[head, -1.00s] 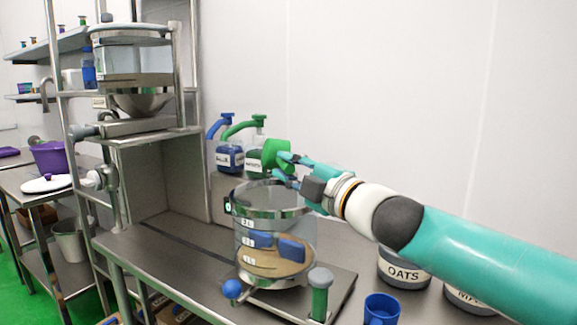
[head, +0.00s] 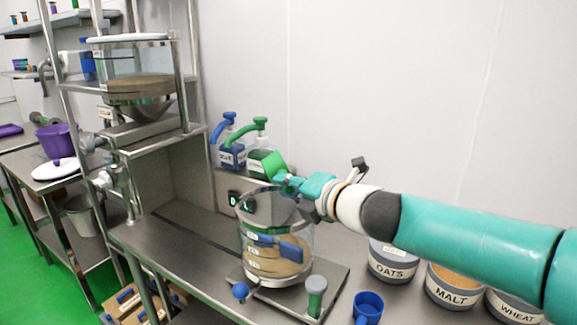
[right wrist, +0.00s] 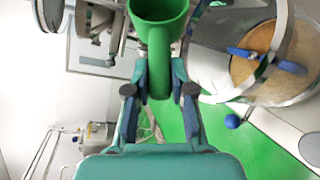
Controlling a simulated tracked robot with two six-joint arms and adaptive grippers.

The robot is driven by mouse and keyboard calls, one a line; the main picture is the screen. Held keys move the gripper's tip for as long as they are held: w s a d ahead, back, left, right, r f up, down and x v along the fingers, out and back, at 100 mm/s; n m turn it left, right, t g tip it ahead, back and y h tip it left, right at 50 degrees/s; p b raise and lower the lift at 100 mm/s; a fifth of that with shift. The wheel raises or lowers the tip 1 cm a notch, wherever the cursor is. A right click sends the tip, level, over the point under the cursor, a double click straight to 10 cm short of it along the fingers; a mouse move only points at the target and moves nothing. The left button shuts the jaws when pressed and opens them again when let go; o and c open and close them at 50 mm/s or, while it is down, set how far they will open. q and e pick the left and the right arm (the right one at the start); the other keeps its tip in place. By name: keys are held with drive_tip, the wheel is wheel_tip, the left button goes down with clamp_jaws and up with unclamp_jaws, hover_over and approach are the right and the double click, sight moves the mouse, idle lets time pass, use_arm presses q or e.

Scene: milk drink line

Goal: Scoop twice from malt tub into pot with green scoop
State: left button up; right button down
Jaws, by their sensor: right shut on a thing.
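My right gripper (head: 290,183) is shut on the handle of the green scoop (head: 273,167), above the back rim of the pot. In the right wrist view the green scoop (right wrist: 160,30) is between the fingers (right wrist: 160,88), its cup beyond them; the part of the cup I see looks empty. The clear pot (head: 250,212) has a metal rim, a blue paddle inside and brown contents low down; it also shows in the right wrist view (right wrist: 215,75). The malt tub (head: 450,292), grey and labelled MALT, holds tan powder at the lower right. My left gripper is out of view.
The oats tub (head: 392,268) and wheat tub (head: 515,308) flank the malt tub. A blue cup (head: 368,306) stands at the bench front. Two pump bottles, blue-topped (head: 229,153) and green-topped (head: 258,160), stand behind the pot. The bench left of the pot is clear.

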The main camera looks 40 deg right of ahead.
drive_tip(key=r+n+g+h+p, duration=0.1)
drive_tip(key=n+p, duration=0.1)
drive_tip(key=p, duration=0.2)
drive_tip(key=r+n+g+h+p, duration=0.1)
drive_tip(key=r+n+h+p, duration=0.1)
drive_tip(key=p, duration=0.3)
drive_tip(key=r+n+g+h+p, duration=0.1)
drive_tip(key=n+p, duration=0.2)
drive_tip(key=p, duration=0.2)
drive_tip(key=shift+w+a+r+g, duration=0.15)
drive_tip(key=shift+a+g, duration=0.2)
drive_tip(key=shift+g, duration=0.05)
drive_tip(key=shift+r+n+h+p, duration=0.15)
drive_tip(key=shift+n+h+p, duration=0.35)
drive_tip(key=shift+h+p, duration=0.2)
